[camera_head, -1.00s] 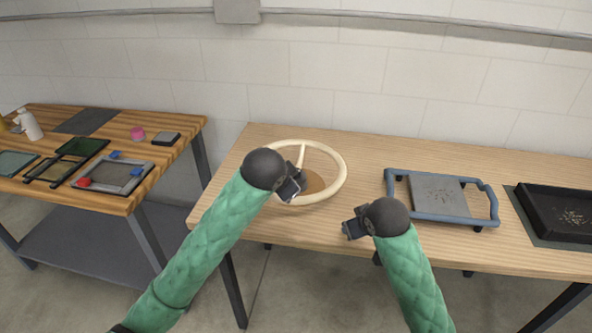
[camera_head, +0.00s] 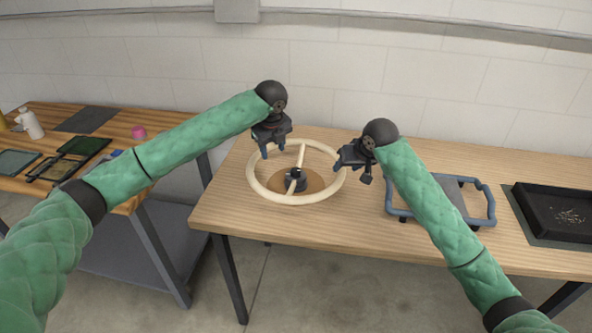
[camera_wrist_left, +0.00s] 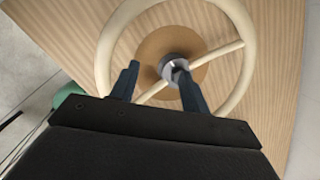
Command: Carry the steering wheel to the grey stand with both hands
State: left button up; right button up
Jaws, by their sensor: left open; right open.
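The cream steering wheel (camera_head: 257,187) lies nearly flat on the wooden table, with a dark hub (camera_head: 296,182) and a brown disc (camera_head: 318,186) below it. My left gripper (camera_head: 274,150) is open and empty over the wheel's far-left rim, pointing down. In the left wrist view, its fingers (camera_wrist_left: 157,70) stand apart in front of the wheel (camera_wrist_left: 103,62); contact cannot be told. My right gripper (camera_head: 352,170) is open beside the wheel's right rim, apparently holding nothing. A grey board (camera_head: 452,193) in a blue-grey railed frame, possibly the grey stand, is partly hidden behind my right forearm.
A black tray (camera_head: 555,205) with small bits lies at the table's far right. The left table (camera_head: 112,199) holds frames, a white bottle (camera_head: 30,124) and a pink item (camera_head: 138,131). A block wall closes off the back. The front edge of the wheel's table is clear.

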aim_at(251, 163)
jog(key=w, duration=0.1)
jog(key=w+m, duration=0.1)
jog(key=w+m+g, duration=0.1)
jog(key=shift+d+f, duration=0.3)
jog(key=shift+d, duration=0.1)
pick_arm(q)
jog(key=shift+w+a+f+m+g, duration=0.25)
jog(key=shift+w+a+m+g, duration=0.2)
jog(key=shift+a+m, duration=0.7)
jog(key=shift+w+a+f+m+g, duration=0.3)
jog(key=shift+a+m+g, duration=0.25)
jog(key=shift+a+m, duration=0.55)
jog(key=shift+w+a+f+m+g, duration=0.25)
jog(key=shift+w+a+m+g, duration=0.2)
jog(key=shift+a+m, duration=0.65)
pick_arm(e)
jog(key=shift+w+d+y, duration=0.15)
jog(key=shift+y, duration=0.25)
pick_arm(q)
jog(key=shift+a+f+n, duration=0.1)
jog(key=shift+a+n, duration=0.15)
pick_arm(e)
jog(key=shift+f, duration=0.15)
pick_arm(q)
jog(key=shift+a+f, duration=0.15)
jog(key=shift+f, duration=1.8)
jog(key=shift+a+f, duration=0.1)
jog(key=shift+f, duration=1.8)
pick_arm(e)
jog(key=shift+x, duration=3.85)
